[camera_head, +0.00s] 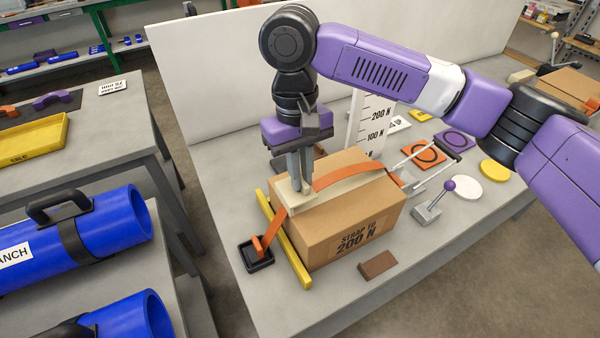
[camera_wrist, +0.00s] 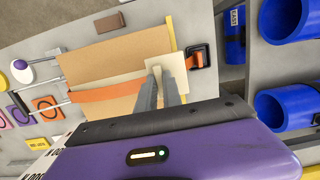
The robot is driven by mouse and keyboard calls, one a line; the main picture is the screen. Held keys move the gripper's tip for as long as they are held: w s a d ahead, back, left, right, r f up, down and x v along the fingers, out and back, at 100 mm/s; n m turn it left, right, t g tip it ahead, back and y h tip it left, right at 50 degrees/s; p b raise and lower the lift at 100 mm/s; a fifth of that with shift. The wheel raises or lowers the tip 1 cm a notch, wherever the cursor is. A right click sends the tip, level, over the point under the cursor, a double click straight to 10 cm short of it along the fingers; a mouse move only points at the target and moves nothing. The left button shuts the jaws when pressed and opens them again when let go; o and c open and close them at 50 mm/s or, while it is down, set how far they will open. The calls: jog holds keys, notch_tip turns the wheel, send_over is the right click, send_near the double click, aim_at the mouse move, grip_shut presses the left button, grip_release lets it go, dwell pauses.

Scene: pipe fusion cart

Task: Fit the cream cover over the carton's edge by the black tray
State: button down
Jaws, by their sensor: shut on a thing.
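The brown carton (camera_head: 365,222) stands on the grey bench, also in the wrist view (camera_wrist: 115,55). My gripper (camera_head: 301,186) points down at the carton's left top edge, shut on the cream cover (camera_head: 293,205). In the wrist view the cover (camera_wrist: 177,68) is a pale plate at the carton edge on the tray side. Whether it is seated or slightly above is unclear. An orange strap (camera_head: 350,174) crosses the carton top, passes out of sight at the cover and shows again towards the black tray (camera_head: 244,259), also in the wrist view (camera_wrist: 209,54).
A yellow bar (camera_head: 296,262) lies along the carton's left side. A brown block (camera_head: 377,264) lies in front. A metal lever device with a purple knob (camera_head: 432,205) stands at right. A white force scale (camera_head: 368,120) rises behind. Blue pipes (camera_head: 110,225) lie on the left bench.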

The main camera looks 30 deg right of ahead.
jog(key=shift+f+b, duration=1.5)
jog(key=shift+f, duration=1.65)
jog(key=c, duration=1.4)
grip_release()
jog(key=shift+c, duration=0.2)
jog(key=shift+r+p, duration=2.55)
jog(key=shift+p, duration=0.2)
